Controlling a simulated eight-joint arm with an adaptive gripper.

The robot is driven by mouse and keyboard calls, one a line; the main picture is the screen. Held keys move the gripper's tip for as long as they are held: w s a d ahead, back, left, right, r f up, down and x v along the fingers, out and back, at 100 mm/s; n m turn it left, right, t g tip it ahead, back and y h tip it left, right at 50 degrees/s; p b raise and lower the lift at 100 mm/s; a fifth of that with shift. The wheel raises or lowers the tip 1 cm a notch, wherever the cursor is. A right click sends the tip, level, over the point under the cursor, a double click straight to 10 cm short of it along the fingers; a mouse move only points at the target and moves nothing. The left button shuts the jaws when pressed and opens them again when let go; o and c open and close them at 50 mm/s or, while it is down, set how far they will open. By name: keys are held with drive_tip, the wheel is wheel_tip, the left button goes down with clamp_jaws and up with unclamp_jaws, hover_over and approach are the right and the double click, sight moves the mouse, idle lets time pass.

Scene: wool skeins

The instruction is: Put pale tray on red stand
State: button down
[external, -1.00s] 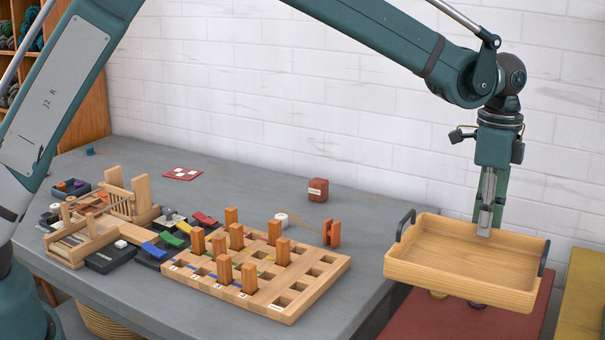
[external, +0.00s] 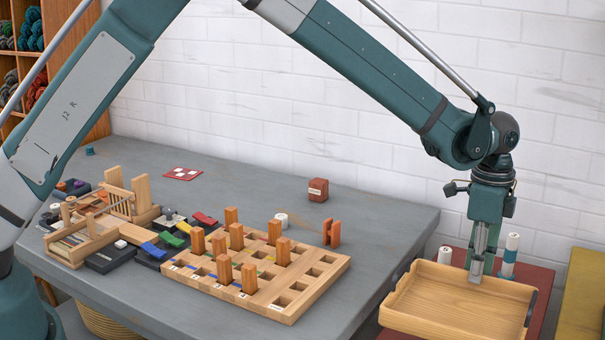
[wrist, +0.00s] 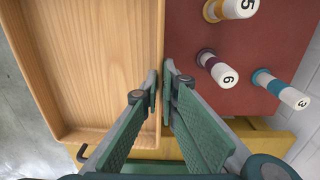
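The pale tray (external: 440,300) is a shallow wooden box with dark side handles, empty and roughly level.
Several numbered pegs stand on the red stand, with a purple-based one (wrist: 217,68) and a teal-based one (wrist: 281,90) beyond the tray wall. The grey table (external: 350,215) is to the left, holding a pegboard (external: 300,300). A yellow surface (external: 582,295) is at the right.

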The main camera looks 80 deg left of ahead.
sight(474, 287)
drive_tip(key=shift+f, duration=0.1)
drive_tip(key=shift+f+b, duration=0.55)
drive_tip(key=shift+f, duration=2.45)
drive_tip(key=shift+f+b, duration=0.4)
drive_tip(key=shift+f, duration=1.45)
drive_tip(key=shift+f, duration=0.15)
drive_tip(key=c, duration=2.8)
unclamp_jaws()
drive_tip(key=shift+o, duration=0.7)
